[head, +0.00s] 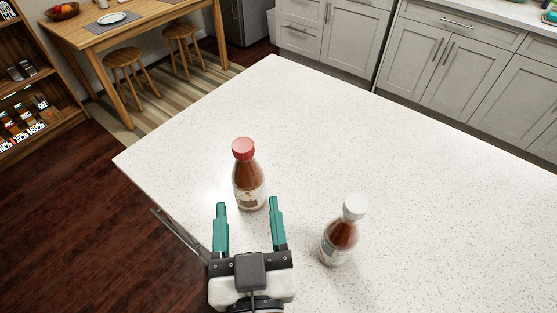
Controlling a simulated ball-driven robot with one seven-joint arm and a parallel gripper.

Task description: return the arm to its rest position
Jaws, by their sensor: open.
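My gripper (248,226) is at the lower middle of the head view, over the near left part of the white speckled counter (400,175). Its two teal fingers are apart, with nothing seen held between them. A brown bottle with a red cap (247,178) stands upright just beyond the fingertips. In the picture its base shows near the gap between the fingers; I cannot tell whether they touch it. A second brown bottle with a white cap (341,238) stands on the counter to the right of my gripper.
The counter's left edge runs close by my gripper, with dark wood floor (75,205) beyond. The counter's far and right parts are clear. A wooden table (130,32) with stools stands at the back left, a shelf (35,90) at the left, grey cabinets (465,70) behind.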

